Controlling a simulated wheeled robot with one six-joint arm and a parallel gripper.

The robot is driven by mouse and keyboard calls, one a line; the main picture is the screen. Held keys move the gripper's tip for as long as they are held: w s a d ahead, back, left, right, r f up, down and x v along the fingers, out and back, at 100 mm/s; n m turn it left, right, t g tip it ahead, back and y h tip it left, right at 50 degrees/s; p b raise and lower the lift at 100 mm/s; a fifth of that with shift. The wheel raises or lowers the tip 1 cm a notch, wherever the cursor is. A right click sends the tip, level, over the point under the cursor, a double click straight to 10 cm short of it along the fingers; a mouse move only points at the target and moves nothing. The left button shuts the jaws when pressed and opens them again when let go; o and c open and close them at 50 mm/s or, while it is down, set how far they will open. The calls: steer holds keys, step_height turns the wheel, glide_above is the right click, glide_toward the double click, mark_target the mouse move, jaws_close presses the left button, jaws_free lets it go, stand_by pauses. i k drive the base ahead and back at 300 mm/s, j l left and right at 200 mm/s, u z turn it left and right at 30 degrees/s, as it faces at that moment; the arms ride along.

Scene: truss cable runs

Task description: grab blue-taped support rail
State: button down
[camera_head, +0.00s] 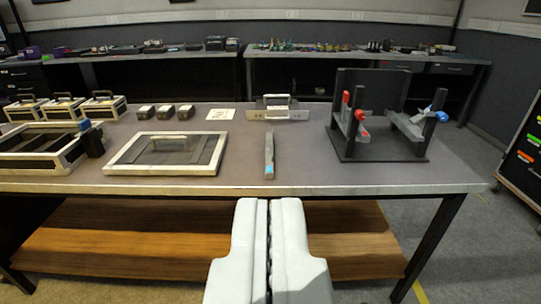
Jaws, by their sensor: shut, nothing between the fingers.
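The blue-taped support rail (269,151) is a narrow grey bar lying on the table, pointing away from me. Its blue tape (269,170) is at the near end, close to the table's front edge. My gripper (270,203) is shut and empty at the bottom centre. In the picture it is just below the rail's near end, apart from it and in front of the table edge.
The table (310,165) has a framed panel (125,170) left of the rail, a metal bracket (258,115) behind it and a black stand (376,152) with red and blue knobs at right. Bare tabletop lies on both sides of the rail. A wooden shelf (130,235) is below.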

mark_target(269, 140)
steer(key=i+u, duration=0.35)
steer(key=i+l+u, duration=0.1)
steer(key=u, duration=0.25)
steer(key=i+l+u, duration=0.2)
steer(key=u, duration=0.15)
steer(key=i, duration=0.1)
